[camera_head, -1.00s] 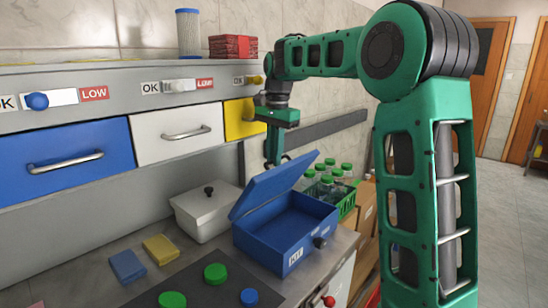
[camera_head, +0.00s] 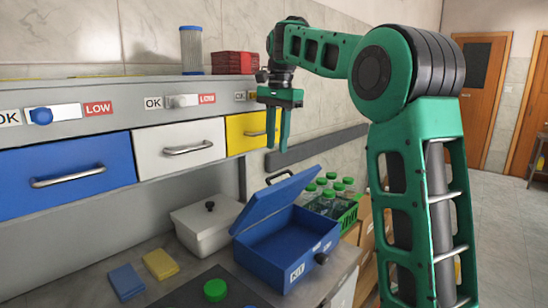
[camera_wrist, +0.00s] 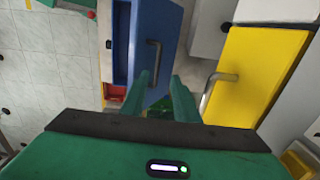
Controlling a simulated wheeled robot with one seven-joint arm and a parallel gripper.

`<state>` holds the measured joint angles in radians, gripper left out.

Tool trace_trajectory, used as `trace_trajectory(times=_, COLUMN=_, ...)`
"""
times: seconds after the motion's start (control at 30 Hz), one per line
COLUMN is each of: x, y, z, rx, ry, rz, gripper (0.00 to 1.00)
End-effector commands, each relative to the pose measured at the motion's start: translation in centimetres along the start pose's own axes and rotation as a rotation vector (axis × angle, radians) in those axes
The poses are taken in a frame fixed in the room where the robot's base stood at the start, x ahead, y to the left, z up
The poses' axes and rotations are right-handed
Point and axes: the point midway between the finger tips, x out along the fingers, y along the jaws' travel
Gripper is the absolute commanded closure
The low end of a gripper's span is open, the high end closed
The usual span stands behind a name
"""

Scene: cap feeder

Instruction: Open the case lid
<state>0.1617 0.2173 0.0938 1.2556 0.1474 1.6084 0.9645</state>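The blue case (camera_head: 287,262) with a white KIT label stands on the counter. Its lid (camera_head: 272,203) is raised and leans up at a slant over the case, so the inside shows. A dark handle (camera_head: 279,177) is on the lid's outer side. The wrist view also shows the blue lid (camera_wrist: 168,30) with its handle (camera_wrist: 154,62). My gripper (camera_head: 278,148) hangs above the lid, fingers pointing down and clear of it. In the wrist view the fingers (camera_wrist: 164,88) are apart with nothing between them.
A green crate of green-capped bottles (camera_head: 345,215) stands right behind the case. A white lidded box (camera_head: 205,228) is to its left. The yellow drawer (camera_head: 240,133) with its handle is close to my gripper. Sponges (camera_head: 160,263) and a green cap (camera_head: 215,290) lie in front.

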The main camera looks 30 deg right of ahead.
Motion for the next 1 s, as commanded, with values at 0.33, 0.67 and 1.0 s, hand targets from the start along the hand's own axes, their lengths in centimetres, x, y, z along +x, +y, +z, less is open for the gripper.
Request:
trace_trajectory(times=0.33, x=-1.1, y=0.0, z=0.0, rx=0.000, ry=0.000, rz=0.001, gripper=0.72)
trace_trajectory(times=0.67, x=-1.2, y=0.6, z=-1.0, rx=0.001, ry=0.024, rz=-0.017, gripper=1.00)
trace_trajectory(times=1.0, x=-1.1, y=4.2, z=-3.8, rx=0.003, ry=0.083, rz=-0.188, gripper=1.00)
